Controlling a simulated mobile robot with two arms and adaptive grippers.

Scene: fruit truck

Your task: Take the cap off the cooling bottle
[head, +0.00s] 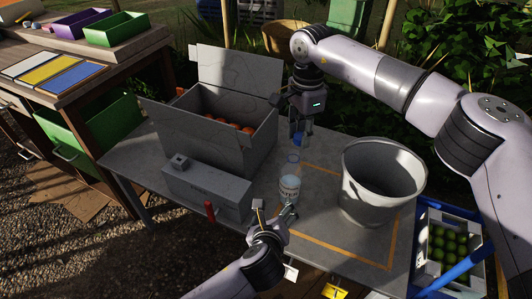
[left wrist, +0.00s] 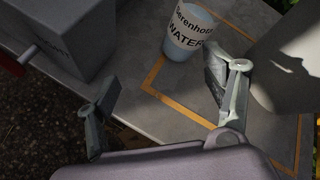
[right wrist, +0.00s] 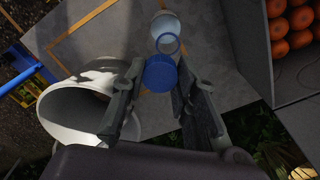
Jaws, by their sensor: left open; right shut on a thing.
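The cooling bottle (head: 290,187), clear with a white label reading WATER, stands upright on the grey table. In the left wrist view the bottle (left wrist: 188,34) is just beyond the fingers. In the right wrist view its open neck ring (right wrist: 168,44) shows. The blue cap (head: 298,140) is above the bottle and apart from it. My right gripper (head: 300,132) is shut on the cap (right wrist: 160,74), which sits between its fingertips. My left gripper (head: 275,213) is open and empty, low beside the bottle on the near side.
A grey bucket (head: 362,205) stands right of the bottle. A grey box (head: 205,188) with a red handle is to the left, with an open crate (head: 212,155) of orange fruit behind. A blue crate (head: 425,277) of green fruit is at right.

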